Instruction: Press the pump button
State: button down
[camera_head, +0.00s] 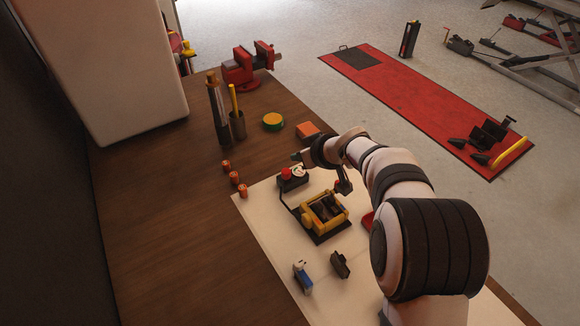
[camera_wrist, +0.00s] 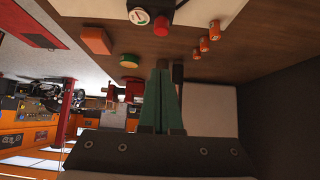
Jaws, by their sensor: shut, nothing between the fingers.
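The red pump button (camera_head: 287,172) sits on top of a small dark box on the pale mat, beside a round white gauge (camera_head: 300,170). In the wrist view the red button (camera_wrist: 161,26) and the gauge (camera_wrist: 138,16) show near the top edge. My gripper (camera_head: 296,156) is just beyond the button box in the head view, apart from the button. Its green fingers (camera_wrist: 162,72) are closed together and empty in the wrist view. The button does not lie between or under the fingertips there.
A yellow and black device (camera_head: 324,214) stands on the mat (camera_head: 262,222) close to the box. The bench's left front is clear.

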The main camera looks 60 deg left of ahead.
send_over(287, 173)
jog(key=d, duration=0.1)
notch_tip(287, 173, down, 4)
notch_tip(287, 173, down, 4)
jog(key=shift+r, duration=0.1)
jog(key=shift+f, duration=0.4)
jog(key=shift+f, duration=1.05)
jog(key=shift+r, duration=0.1)
notch_tip(287, 173, up, 5)
jog(key=shift+d+f, duration=0.15)
jog(key=v, duration=0.9)
jog(key=shift+d, duration=0.15)
